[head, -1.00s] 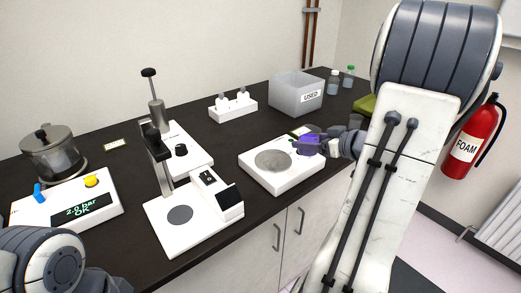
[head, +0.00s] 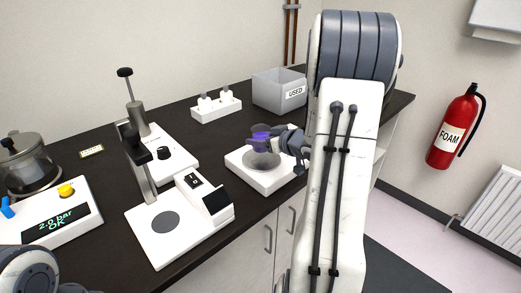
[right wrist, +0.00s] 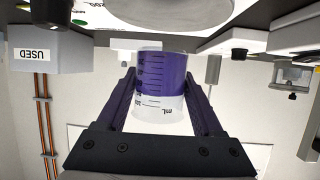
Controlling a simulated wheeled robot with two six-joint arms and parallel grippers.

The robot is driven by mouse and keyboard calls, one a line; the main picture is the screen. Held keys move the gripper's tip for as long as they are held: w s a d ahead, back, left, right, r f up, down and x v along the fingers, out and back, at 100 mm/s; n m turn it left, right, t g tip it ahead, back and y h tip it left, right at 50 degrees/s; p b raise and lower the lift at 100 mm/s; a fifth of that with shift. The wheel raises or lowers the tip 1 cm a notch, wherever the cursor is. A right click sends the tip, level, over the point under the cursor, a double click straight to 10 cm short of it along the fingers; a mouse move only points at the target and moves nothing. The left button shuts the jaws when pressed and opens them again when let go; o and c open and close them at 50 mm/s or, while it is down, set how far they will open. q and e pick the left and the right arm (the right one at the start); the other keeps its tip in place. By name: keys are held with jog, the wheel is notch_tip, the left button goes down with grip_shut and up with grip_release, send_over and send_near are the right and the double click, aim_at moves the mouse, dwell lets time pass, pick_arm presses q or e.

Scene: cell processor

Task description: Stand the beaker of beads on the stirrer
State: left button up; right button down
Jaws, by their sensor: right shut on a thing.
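The beaker of purple beads (head: 261,138) is in my right gripper (head: 277,138), over the round plate of the white stirrer (head: 272,183). The beaker also shows in the right wrist view (right wrist: 161,75), clear with printed mL marks, between the two dark fingers of the gripper (right wrist: 163,100). The fingers are shut on its sides. My right arm covers the stirrer's right end. At the lower left of the head view only a part of my left arm shows; its gripper is out of view.
A white press with a column (head: 143,175) and round plate stands left of the stirrer. A pressure box reading 2.0 bar OK (head: 50,222) and a glass pot (head: 28,165) are further left. A grey USED bin (head: 278,90) and a white holder (head: 216,109) stand behind.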

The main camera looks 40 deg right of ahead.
jog(key=shift+f, duration=1.6)
jog(key=shift+f+b, duration=0.2)
jog(key=shift+b, duration=0.1)
jog(key=shift+c, duration=0.2)
grip_release()
